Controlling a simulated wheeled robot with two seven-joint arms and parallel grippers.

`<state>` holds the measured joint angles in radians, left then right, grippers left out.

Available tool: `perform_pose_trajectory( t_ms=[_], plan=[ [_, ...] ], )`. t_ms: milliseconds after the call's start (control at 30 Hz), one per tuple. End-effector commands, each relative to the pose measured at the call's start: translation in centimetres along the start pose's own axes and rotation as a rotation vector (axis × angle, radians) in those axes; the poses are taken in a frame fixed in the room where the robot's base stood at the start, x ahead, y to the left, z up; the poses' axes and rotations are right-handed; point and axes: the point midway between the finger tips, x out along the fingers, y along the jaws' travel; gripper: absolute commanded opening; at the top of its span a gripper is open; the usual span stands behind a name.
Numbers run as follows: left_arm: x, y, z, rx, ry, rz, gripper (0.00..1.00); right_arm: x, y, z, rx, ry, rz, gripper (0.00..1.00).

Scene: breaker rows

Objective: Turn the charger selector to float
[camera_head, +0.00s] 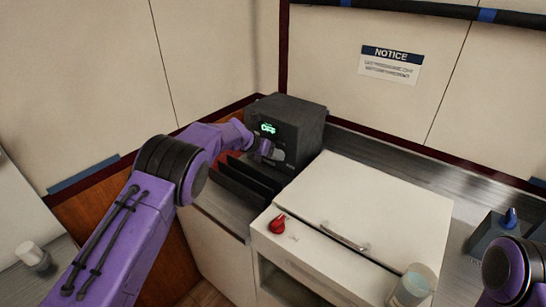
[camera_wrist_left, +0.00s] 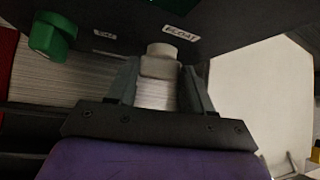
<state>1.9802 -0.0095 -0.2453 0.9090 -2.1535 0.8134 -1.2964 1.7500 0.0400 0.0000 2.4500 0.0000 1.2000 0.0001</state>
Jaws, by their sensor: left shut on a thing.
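The charger (camera_head: 301,112) is a dark box at the back of the counter, with a lit green display (camera_head: 268,128) that reads OFF. In the left wrist view its selector (camera_wrist_left: 161,58) is a pale grey knob between my fingers. A FLOAT label (camera_wrist_left: 181,33) is just above and right of the knob. A smaller label (camera_wrist_left: 104,34), too blurred to read surely, is to the left. My left gripper (camera_head: 272,152) is at the charger's front, shut on the selector; it also shows in the left wrist view (camera_wrist_left: 160,88). My right gripper is out of view.
A green knob (camera_wrist_left: 52,35) is left of the selector in the wrist view. A white cabinet (camera_head: 370,205) with a red knob (camera_head: 278,223) stands in front.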

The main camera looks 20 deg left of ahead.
Motion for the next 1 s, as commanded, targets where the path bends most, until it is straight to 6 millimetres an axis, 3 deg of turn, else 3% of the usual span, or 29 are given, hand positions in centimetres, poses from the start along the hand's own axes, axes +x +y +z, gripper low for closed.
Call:
perform_pose_trajectory(
  t_ms=[500,1000],
  plan=[
    [0.2,0.8,-0.2,-0.224,-0.001,-0.224,0.21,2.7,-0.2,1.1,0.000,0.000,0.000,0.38],
    [0.1,0.8,-0.1,-0.267,-0.001,-0.266,0.21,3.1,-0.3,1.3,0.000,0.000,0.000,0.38]
  ],
)
